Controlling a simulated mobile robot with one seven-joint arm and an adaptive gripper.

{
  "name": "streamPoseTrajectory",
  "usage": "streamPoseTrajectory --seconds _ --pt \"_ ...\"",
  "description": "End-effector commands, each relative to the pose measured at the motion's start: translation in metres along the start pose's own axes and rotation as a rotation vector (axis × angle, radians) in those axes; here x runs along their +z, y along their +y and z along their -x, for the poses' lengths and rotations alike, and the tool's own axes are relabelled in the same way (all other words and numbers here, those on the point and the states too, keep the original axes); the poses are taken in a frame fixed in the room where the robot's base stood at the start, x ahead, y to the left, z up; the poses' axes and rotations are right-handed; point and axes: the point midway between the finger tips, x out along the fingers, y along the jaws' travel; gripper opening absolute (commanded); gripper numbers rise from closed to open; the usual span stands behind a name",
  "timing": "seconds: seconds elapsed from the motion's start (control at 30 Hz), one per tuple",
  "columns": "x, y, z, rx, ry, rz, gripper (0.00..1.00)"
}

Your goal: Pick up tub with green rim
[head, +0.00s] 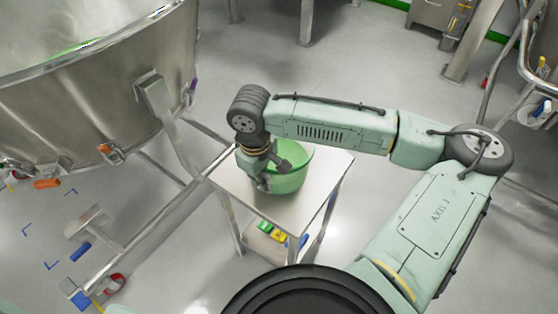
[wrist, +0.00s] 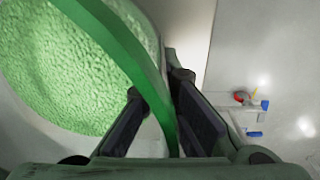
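The tub with the green rim (head: 290,180) stands on a small steel table (head: 323,180) in the head view. It looks green, and my gripper (head: 268,178) partly hides its left side. In the wrist view, the tub's green rim (wrist: 125,45) runs down between the two fingers of my gripper (wrist: 155,100). Textured green contents or lining show inside the tub. The left finger is on the inner side of the rim and the right finger on the outer side. A gap shows between the left finger and the rim, so the gripper is open around it.
A large steel vessel (head: 100,90) on a frame stands close at the left of the table. Green and yellow items (head: 270,231) lie on the table's lower shelf. Steel legs and pipework stand at the back right. Open floor (head: 370,70) lies behind the table.

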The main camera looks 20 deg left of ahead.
Motion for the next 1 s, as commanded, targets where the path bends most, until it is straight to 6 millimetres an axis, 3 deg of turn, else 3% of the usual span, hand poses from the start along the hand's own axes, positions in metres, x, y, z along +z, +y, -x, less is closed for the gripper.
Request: streamPoseTrajectory --seconds 0.43,0.73,1.0 --pt "-0.001 0.001 0.006 0.003 0.001 0.0 0.0" --pt "-0.001 0.002 0.036 0.003 0.004 0.0 0.0" --pt "-0.007 -0.05 0.041 0.001 0.003 0.01 0.0"
